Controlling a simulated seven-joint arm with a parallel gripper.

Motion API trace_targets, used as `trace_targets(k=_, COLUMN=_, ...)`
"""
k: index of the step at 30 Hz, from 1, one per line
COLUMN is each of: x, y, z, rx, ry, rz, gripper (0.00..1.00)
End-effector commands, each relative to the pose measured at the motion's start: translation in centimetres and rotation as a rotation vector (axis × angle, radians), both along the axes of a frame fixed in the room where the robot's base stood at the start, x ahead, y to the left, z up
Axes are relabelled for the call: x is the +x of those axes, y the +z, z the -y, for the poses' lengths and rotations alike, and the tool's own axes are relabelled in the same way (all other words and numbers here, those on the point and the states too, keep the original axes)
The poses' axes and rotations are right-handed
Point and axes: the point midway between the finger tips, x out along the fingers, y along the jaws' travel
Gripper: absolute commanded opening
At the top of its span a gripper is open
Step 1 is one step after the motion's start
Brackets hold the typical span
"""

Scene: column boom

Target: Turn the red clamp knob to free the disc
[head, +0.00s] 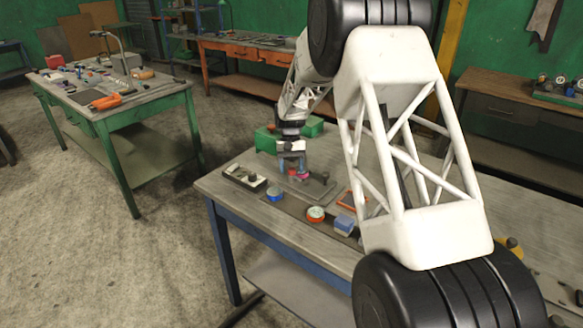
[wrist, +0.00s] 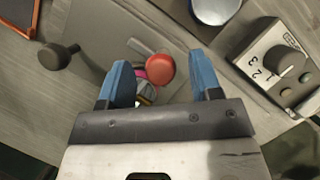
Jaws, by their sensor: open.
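The red knob (wrist: 160,69) shows as a round red cap in the wrist view, between my gripper's blue fingertips. My gripper (wrist: 163,62) is open, with a gap on both sides of the knob; I cannot tell its height above it. Just left of the knob and below it, a pink and grey round part with a yellow strip shows, perhaps the disc, partly hidden by the knob and left finger. A pale grey rod (wrist: 140,47) sticks out beside the knob. In the head view my gripper (head: 292,168) points down over the workbench, with the red part (head: 301,176) partly hidden at its fingertips.
A box with a dial marked 1, 2, 3 (wrist: 272,62) stands right of my gripper. A dark-knobbed part (wrist: 53,56) stands left.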

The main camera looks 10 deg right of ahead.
Motion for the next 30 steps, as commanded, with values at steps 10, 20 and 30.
trace_targets(k=10, x=0.3, y=0.7, z=0.0, rx=0.0, ry=0.0, rz=0.001, gripper=0.58)
trace_targets(k=20, x=1.8, y=4.2, z=0.0, rx=0.0, ry=0.0, rz=0.002, gripper=0.58)
trace_targets(k=30, x=2.9, y=7.0, z=0.1, rx=0.0, ry=0.0, rz=0.0, gripper=0.58)
